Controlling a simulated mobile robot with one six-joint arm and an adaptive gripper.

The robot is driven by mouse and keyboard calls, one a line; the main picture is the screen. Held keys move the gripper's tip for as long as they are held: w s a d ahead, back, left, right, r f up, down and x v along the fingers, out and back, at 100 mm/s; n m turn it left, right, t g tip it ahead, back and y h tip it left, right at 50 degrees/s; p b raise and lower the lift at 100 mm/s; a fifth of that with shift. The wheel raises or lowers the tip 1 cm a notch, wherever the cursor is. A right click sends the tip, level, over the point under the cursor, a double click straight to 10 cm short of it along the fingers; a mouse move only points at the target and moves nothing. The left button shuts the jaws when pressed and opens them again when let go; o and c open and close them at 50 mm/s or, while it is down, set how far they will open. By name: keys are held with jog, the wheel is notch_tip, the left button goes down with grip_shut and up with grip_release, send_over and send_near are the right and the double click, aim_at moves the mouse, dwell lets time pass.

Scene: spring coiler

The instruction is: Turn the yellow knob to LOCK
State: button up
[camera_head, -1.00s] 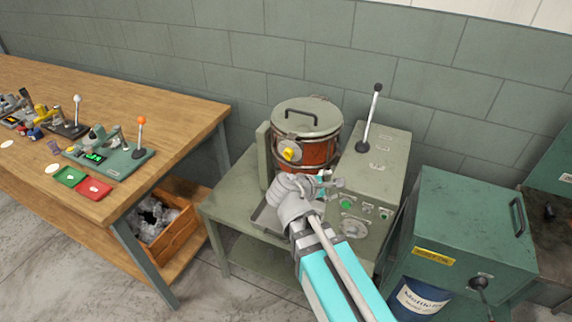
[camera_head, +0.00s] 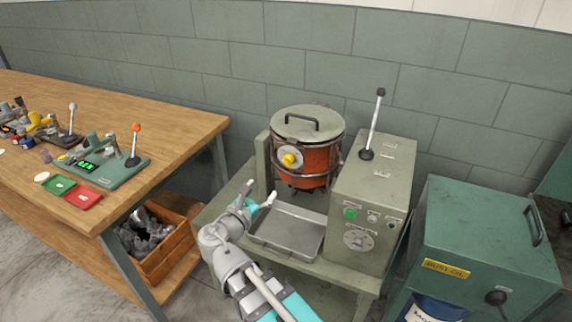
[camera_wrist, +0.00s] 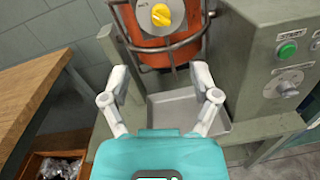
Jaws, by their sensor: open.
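The yellow knob (camera_head: 292,160) sits on a pale round plate on the front of an orange drum (camera_head: 318,158) with a grey lid. In the wrist view the yellow knob (camera_wrist: 161,15) is near the top edge, beyond my fingers, its grip tilted slightly from level. The plate's markings are too small to read. My gripper (camera_head: 262,202) is below and left of the knob, over the left side of the metal tray. In the wrist view my gripper (camera_wrist: 162,80) is open, with nothing between its fingers and the knob apart from them.
A metal tray (camera_head: 290,244) lies below the drum. A grey control box (camera_head: 372,190) with a tall lever and green button stands to the right. A wire cage (camera_wrist: 172,50) surrounds the drum. The wooden bench (camera_head: 150,118) is at left, a green cabinet (camera_head: 490,235) at right.

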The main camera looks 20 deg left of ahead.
aim_at(285, 163)
jog(key=shift+w, duration=0.15)
jog(key=shift+x, duration=6.75)
jog(key=shift+d, duration=0.1)
grip_shut()
